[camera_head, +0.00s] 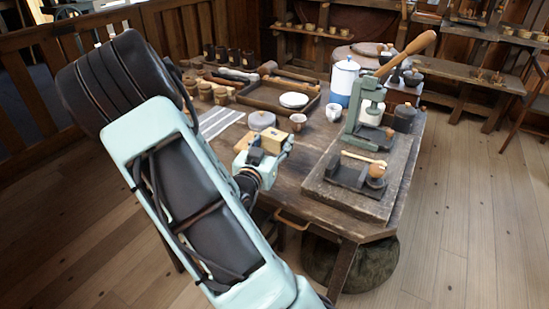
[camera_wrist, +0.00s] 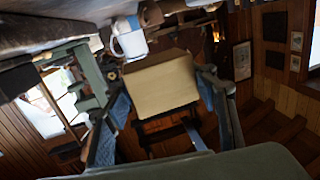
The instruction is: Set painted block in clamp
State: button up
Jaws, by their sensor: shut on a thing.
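My gripper (camera_head: 262,158) is at the front left edge of the workbench. It is shut on a tan painted block (camera_head: 243,141), which its fingers partly hide. In the wrist view the block (camera_wrist: 160,85) shows a plain pale face between the two blue-padded fingers (camera_wrist: 162,100). On a thick board to the right sits a dark low fixture (camera_head: 348,172) with a wooden ball knob, which may be the clamp. It is apart from the block, and its jaws are too small to make out. Behind it stands a green lever press (camera_head: 366,118).
The workbench (camera_head: 315,150) also holds a blue-and-white pot (camera_head: 343,80), a white mug (camera_head: 333,112), a brown cup (camera_head: 298,121), a round grey lid (camera_head: 261,120) and a wooden tray with a white plate (camera_head: 294,100). The press's long wooden handle (camera_head: 410,52) rises above the bench.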

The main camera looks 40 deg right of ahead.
aim_at(275, 146)
jog(key=w+f, duration=0.1)
jog(key=w+d+f, duration=0.1)
jog(key=f, duration=0.1)
jog(key=w+d+f+b, duration=0.1)
jog(key=shift+f, duration=0.3)
jog(key=shift+w+d+f+b, duration=0.1)
jog(key=shift+f+b, duration=0.15)
jog(key=shift+f, duration=0.6)
jog(key=shift+w+d+f+b, duration=0.1)
jog(key=shift+f+b, duration=0.15)
jog(key=shift+f, duration=0.55)
jog(key=shift+f, duration=0.1)
jog(key=shift+f+b, duration=0.15)
jog(key=shift+b, duration=0.15)
jog(key=o, duration=1.3)
jog(key=shift+c, duration=0.2)
jog(key=shift+p, duration=0.3)
